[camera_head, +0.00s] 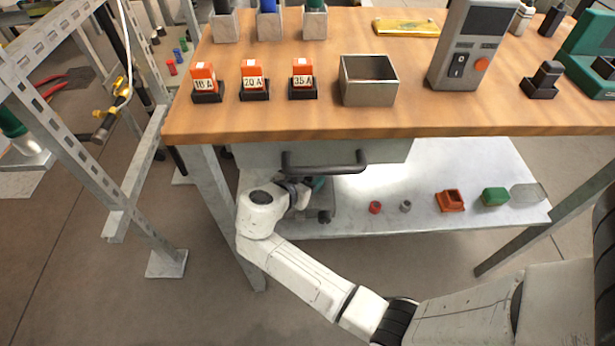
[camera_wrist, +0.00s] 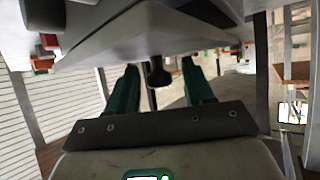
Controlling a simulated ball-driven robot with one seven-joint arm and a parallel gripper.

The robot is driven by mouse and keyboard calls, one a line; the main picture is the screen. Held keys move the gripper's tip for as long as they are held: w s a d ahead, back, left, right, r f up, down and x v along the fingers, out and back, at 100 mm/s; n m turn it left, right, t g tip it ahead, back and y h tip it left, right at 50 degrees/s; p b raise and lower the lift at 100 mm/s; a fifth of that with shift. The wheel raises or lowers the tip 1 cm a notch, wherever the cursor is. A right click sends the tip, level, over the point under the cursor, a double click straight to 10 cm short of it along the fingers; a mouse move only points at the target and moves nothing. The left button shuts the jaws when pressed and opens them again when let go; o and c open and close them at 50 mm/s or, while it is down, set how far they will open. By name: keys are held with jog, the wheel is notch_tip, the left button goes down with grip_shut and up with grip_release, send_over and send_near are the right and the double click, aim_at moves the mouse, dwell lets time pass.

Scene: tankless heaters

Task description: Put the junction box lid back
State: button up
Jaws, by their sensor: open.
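My gripper (camera_head: 312,187) is low under the tabletop, below the dark drawer handle, and partly hidden by my arm. In the wrist view, its two green fingers (camera_wrist: 160,66) are spread apart. A dark rounded knob (camera_wrist: 158,74) shows between them, and I see no contact with it. An open-topped grey metal box (camera_head: 368,85) stands on the wooden tabletop, with no lid on it. A flat translucent piece (camera_head: 528,192) lies at the right of the lower shelf. I cannot tell whether it is the junction box lid.
A drawer with a dark handle (camera_head: 325,163) hangs under the tabletop. The lower shelf (camera_head: 400,222) holds small red, grey, orange and green parts. Labelled fuse blocks (camera_head: 255,80) and a grey meter (camera_head: 472,45) stand on the tabletop. A metal frame (camera_head: 60,110) stands at left.

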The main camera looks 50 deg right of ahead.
jog(key=shift+r, duration=0.2)
jog(key=w+p+v, duration=0.1)
jog(key=p+v, duration=0.1)
jog(key=v, duration=1)
jog(key=s+d+f+n+y, duration=0.2)
jog(key=s+f+n+y, duration=0.6)
jog(key=s, duration=0.5)
jog(key=s+a+n+y, duration=0.4)
jog(key=s+n, duration=0.3)
jog(key=n, duration=0.1)
jog(key=shift+s+a+r+n, duration=0.2)
jog(key=shift+a+n, duration=0.05)
jog(key=shift+n, duration=0.15)
notch_tip(320, 180, up, 19)
jog(key=p, duration=1.9)
jog(key=shift+r+p, duration=0.2)
jog(key=shift+p, duration=0.1)
